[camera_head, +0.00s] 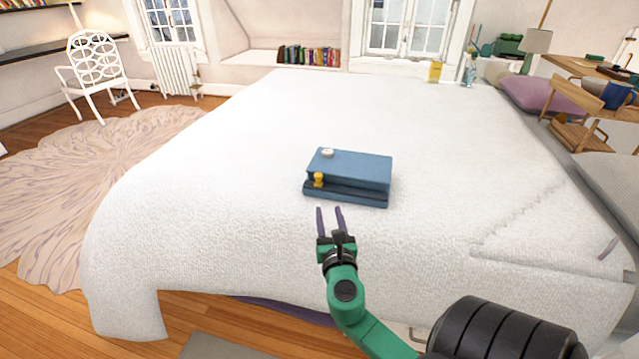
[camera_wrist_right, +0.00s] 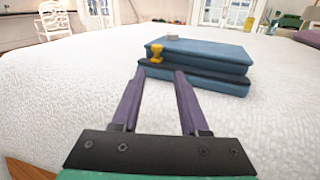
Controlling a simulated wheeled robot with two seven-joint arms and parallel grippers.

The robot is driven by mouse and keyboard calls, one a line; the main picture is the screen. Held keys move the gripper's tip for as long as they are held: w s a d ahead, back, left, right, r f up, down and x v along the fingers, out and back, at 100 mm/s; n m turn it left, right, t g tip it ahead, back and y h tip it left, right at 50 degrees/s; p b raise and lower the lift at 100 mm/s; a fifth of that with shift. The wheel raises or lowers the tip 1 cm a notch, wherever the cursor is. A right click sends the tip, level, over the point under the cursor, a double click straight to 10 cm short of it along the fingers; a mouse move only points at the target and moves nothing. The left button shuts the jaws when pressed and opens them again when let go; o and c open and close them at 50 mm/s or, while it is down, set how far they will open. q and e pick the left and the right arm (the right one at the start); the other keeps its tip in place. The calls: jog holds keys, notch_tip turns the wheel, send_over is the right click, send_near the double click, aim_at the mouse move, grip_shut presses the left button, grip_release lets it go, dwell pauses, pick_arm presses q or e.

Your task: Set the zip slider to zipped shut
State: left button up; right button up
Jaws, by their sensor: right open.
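A blue case (camera_head: 350,172) with a dark band around its middle lies on the white bed. A yellow zip slider (camera_head: 318,180) sits at the left end of its front side. In the right wrist view the slider (camera_wrist_right: 156,53) shows at the near left corner of the case (camera_wrist_right: 205,62). My right gripper (camera_head: 329,210) is open and empty, in front of the case, with its purple fingers pointing toward it. In the right wrist view the fingertips (camera_wrist_right: 160,72) appear just below the slider, apart from it as far as I can tell. My left gripper is not in view.
A small white round thing (camera_head: 327,153) lies on top of the case. The white bed (camera_head: 220,150) around the case is clear. A white chair (camera_head: 96,72) stands far left.

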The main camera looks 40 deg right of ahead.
aim_at(319, 178)
jog(key=shift+n, duration=0.4)
jog(key=x, duration=1.4)
jog(key=shift+w+a, duration=0.1)
jog(key=shift+w, duration=0.35)
jog(key=shift+r, duration=0.1)
grip_shut()
